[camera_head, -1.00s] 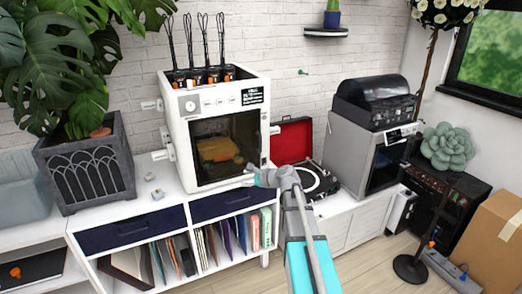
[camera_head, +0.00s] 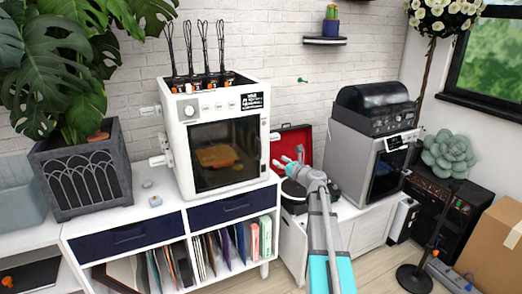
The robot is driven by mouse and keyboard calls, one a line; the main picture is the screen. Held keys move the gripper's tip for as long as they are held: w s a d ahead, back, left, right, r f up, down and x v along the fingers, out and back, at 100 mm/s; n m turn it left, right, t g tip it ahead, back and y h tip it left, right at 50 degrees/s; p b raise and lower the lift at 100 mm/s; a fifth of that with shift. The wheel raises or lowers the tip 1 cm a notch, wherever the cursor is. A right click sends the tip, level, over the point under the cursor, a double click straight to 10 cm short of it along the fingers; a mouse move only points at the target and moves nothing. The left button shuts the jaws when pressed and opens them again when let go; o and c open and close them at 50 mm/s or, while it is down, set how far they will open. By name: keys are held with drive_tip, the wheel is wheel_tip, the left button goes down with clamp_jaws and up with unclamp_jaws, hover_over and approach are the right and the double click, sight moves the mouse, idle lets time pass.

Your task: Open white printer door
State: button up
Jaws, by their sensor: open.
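The white printer (camera_head: 216,110) stands on the white shelf unit. Its dark glass door (camera_head: 226,152) appears shut, and an orange-brown shape shows dimly behind it. A small white handle or bracket (camera_head: 273,136) sticks out at the printer's right edge. My gripper (camera_head: 288,158) is open and empty, just right of the printer's right side and in front of the red-lined record player. It is apart from the door as far as I can tell. My arm reaches up from the bottom right and hides part of the record player.
A record player with a red lid (camera_head: 291,141) sits right of the printer. A grey printer (camera_head: 371,150) stands further right. A large plant in a dark grey planter (camera_head: 82,172) stands at the left. A cardboard box (camera_head: 497,238) is at the right edge.

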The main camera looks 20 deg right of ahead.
sight(260, 156)
drive_tip(key=x, duration=1.3)
drive_tip(key=shift+w+a, duration=0.1)
drive_tip(key=shift+w, duration=0.25)
clamp_jaws()
